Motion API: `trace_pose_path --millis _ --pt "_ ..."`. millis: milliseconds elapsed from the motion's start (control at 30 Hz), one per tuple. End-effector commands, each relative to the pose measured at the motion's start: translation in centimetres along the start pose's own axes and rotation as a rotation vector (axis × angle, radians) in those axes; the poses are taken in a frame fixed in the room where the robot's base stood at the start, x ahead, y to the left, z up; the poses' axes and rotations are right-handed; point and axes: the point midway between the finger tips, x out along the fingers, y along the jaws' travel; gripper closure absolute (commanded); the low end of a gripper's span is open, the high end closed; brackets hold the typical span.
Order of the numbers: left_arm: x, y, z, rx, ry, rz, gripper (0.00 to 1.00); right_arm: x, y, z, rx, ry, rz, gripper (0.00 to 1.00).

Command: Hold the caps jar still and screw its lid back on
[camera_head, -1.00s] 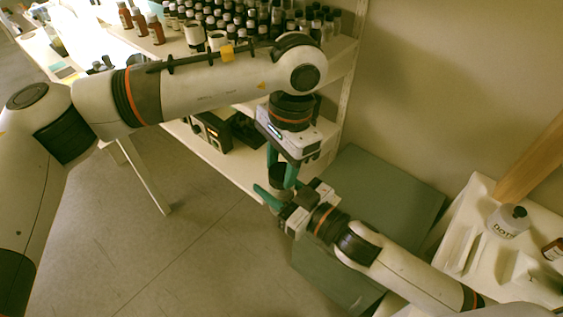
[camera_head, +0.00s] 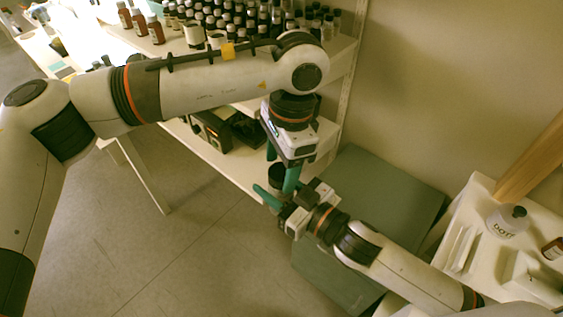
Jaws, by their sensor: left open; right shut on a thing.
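The caps jar (camera_head: 276,174) shows as a small dark round shape, mostly hidden between my two grippers. Whether its lid sits on top cannot be told apart here. My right gripper (camera_head: 272,197) comes in from the lower right, and its green fingers are shut on the jar from the side. My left gripper (camera_head: 281,167) points down from above. Its green fingers are open, one on each side of the top of the jar, and I cannot tell if they touch it.
Shelves with rows of dark bottles (camera_head: 240,22) stand behind my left arm. Dark boxes (camera_head: 213,130) sit on the lower shelf. A grey-green cabinet (camera_head: 390,190) is behind my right arm. A white tray (camera_head: 462,235) with a bottle (camera_head: 507,220) stands at the right.

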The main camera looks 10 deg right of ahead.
Motion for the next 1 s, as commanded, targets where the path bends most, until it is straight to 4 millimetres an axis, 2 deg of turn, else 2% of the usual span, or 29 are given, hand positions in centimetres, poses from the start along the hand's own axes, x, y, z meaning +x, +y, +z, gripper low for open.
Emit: trace_pose_path --millis 300,567,600,667,767,867,1000 --pt "-3.9 0.0 -0.4 0.000 -0.002 0.001 0.38 0.0 0.0 0.1 0.000 -0.002 0.000 1.00" --pt "-4.1 0.0 -0.5 0.000 0.000 0.000 0.38 0.0 0.0 0.1 0.000 -0.002 0.000 1.00" --pt "-4.1 0.0 -0.5 0.000 0.000 0.000 0.41 0.0 0.0 0.1 0.000 -0.002 0.000 1.00" --pt "-4.1 0.0 -0.5 -0.010 -0.001 0.000 0.41 0.0 0.0 0.1 0.000 -0.002 0.000 1.00" --pt "-4.2 0.0 -0.5 -0.074 -0.003 0.000 0.41 0.0 0.0 0.1 0.000 -0.002 0.000 1.00" --pt "-4.3 0.0 -0.5 -0.217 -0.007 0.000 0.41 0.0 0.0 0.1 0.000 -0.002 0.000 1.00" --pt "-4.5 0.0 -0.6 -0.525 -0.015 -0.003 0.41 0.0 0.0 0.1 0.000 -0.002 0.000 1.00"
